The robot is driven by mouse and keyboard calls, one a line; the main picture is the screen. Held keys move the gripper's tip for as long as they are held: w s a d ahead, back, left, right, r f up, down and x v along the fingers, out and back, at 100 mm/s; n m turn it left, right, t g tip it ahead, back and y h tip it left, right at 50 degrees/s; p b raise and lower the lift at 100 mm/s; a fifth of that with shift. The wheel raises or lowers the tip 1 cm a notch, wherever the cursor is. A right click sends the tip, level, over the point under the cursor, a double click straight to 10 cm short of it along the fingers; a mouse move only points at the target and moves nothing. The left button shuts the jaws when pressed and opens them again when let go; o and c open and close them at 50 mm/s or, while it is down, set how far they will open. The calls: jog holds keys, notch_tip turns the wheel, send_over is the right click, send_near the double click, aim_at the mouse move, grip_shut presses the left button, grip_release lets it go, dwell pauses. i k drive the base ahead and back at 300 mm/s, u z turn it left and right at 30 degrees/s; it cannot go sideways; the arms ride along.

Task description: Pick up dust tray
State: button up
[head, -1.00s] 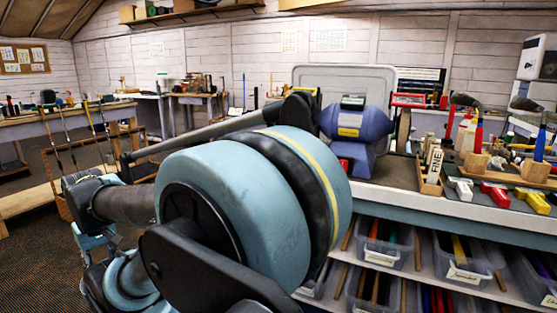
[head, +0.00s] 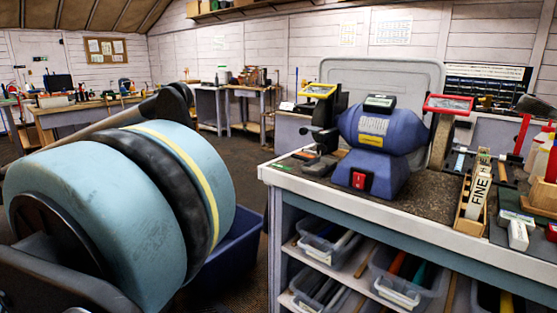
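I cannot make out a dust tray for certain. A blue bench grinder (head: 382,140) with a red switch stands on the workbench (head: 440,228) at the right. Small dark flat items (head: 318,164) lie at the left foot of the grinder, too small to identify. My large blue-grey arm link fills the lower left of the head view and hides what is behind it. My gripper is outside the picture.
A grey backboard (head: 345,72) stands behind the grinder. A FINE-labelled block (head: 479,185) in a wooden holder stands to its right. Clear bins (head: 328,240) fill the shelves below. A dark blue bin (head: 232,252) is on the floor left of the bench. Floor is open farther back.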

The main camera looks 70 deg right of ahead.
aim_at(319, 166)
jog(key=u, duration=0.6)
jog(key=i, duration=1.2)
jog(key=z, duration=3.8)
jog(key=i, duration=0.95)
jog(key=z, duration=0.1)
